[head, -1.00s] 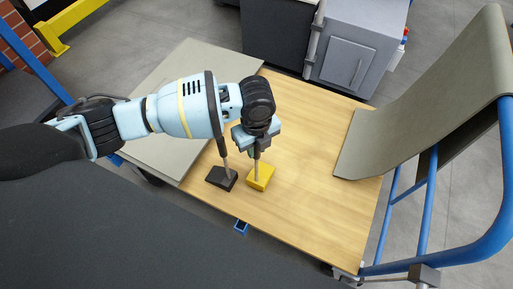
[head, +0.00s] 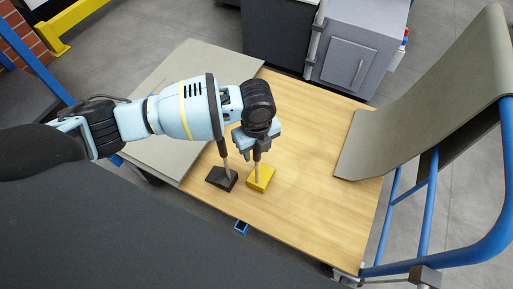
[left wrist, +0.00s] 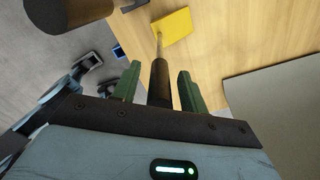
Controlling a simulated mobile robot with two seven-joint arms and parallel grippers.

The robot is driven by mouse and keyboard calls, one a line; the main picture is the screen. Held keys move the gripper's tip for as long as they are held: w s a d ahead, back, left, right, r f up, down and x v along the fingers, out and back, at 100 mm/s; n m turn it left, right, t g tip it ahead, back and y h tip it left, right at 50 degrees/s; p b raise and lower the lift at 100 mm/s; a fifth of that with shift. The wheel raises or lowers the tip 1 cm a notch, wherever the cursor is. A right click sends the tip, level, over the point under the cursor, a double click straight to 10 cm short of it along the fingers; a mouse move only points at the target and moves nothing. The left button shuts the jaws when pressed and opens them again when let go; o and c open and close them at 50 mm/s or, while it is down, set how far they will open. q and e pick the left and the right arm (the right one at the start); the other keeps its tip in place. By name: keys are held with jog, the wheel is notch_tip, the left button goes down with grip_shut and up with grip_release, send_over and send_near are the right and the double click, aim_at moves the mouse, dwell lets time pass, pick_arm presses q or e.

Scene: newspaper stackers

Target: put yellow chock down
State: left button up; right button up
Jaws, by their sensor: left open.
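The yellow chock (head: 262,179) sits flat on the wooden deck (head: 310,210), its thin rod and dark grip rising from it. It also shows in the left wrist view (left wrist: 172,27), with its dark grip (left wrist: 158,85) between my fingers. My left gripper (left wrist: 157,84) is open around that grip, with a gap on both sides. In the head view the left gripper (head: 258,143) is above the chock, and its fingers partly hide the grip.
A black chock (head: 221,178) with its own rod stands just left of the yellow one. A grey mat (head: 185,75) covers the deck's left part. A curved grey sheet (head: 430,95) and blue rails (head: 428,200) border the right. The deck's middle right is clear.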

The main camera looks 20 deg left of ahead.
pick_arm(q)
notch_tip(320, 180, up, 11)
jog(key=p, duration=0.2)
jog(key=shift+r+p, duration=0.1)
jog(key=shift+p, duration=0.25)
jog(key=shift+r, duration=0.4)
